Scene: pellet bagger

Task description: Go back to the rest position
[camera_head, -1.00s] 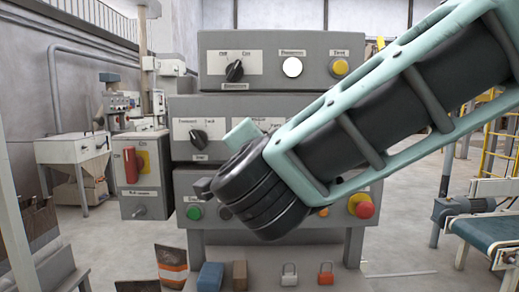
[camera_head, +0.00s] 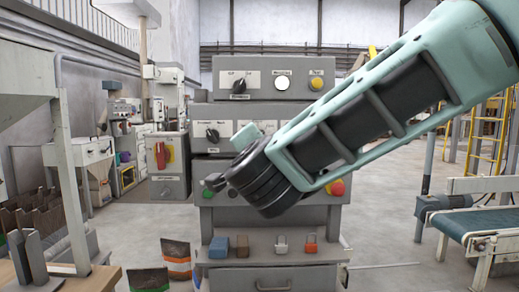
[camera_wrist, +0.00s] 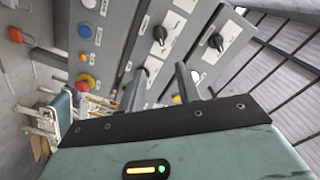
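My arm crosses the head view from the upper right, with its dark wrist (camera_head: 265,180) in front of the grey control panel (camera_head: 262,110). The fingers are mostly hidden behind the wrist there. In the wrist view my gripper (camera_wrist: 160,88) shows two dark fingers standing apart with nothing between them. The panel (camera_wrist: 112,45) appears tilted beyond the fingers. It carries a selector knob (camera_head: 239,86), a white button (camera_head: 282,83), a yellow button (camera_head: 317,83) and a red stop button (camera_head: 337,187). My arm hides part of its middle.
A shelf below the panel holds a blue block (camera_head: 219,247), a brown block (camera_head: 242,245) and two padlocks (camera_head: 311,243). A red-handled switch box (camera_head: 166,165) is left of the panel. A conveyor (camera_head: 485,222) stands right, a wooden table (camera_head: 75,275) left.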

